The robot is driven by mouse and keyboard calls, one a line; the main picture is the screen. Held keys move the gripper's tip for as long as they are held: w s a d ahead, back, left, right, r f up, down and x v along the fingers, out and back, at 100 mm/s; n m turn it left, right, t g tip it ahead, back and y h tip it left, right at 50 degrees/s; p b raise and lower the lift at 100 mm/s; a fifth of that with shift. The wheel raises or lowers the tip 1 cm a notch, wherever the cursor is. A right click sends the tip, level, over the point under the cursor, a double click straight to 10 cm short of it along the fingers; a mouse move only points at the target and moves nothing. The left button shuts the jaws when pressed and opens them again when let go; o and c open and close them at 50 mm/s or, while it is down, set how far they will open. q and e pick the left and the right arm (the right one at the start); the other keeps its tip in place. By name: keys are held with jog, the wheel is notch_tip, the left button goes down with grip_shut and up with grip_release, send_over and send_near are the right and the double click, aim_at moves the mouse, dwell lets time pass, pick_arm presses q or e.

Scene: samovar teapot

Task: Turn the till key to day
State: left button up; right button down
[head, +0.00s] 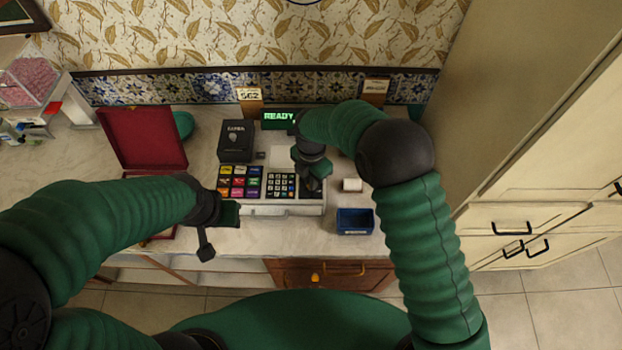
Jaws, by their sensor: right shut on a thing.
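The till (282,211) stands on the counter, with a block of coloured keys at its left, a number pad in its middle and a green display reading READY (279,117) behind. My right gripper (314,188) reaches down over the right part of the till, beside the number pad. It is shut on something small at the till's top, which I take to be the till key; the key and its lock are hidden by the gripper. My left gripper (220,234) is open and empty, in front of the till's left corner and apart from it.
A red-lined box with its lid up (141,137) is left of the till. A black box (236,141) stands behind the till's left part.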

jog(key=shift+a+m, duration=0.1)
jog(key=shift+m, duration=0.3)
jog(key=m, duration=0.3)
jog(key=shift+r+m+b, duration=0.1)
jog(key=shift+m+b, duration=0.2)
jog(key=shift+m, duration=0.1)
jog(key=shift+w+r+m, duration=0.1)
jog(key=shift+w+m, duration=0.05)
jog(key=shift+m, duration=2.05)
jog(key=c, duration=1.6)
grip_release()
jog(key=shift+o, duration=0.2)
jog(key=shift+a, duration=0.1)
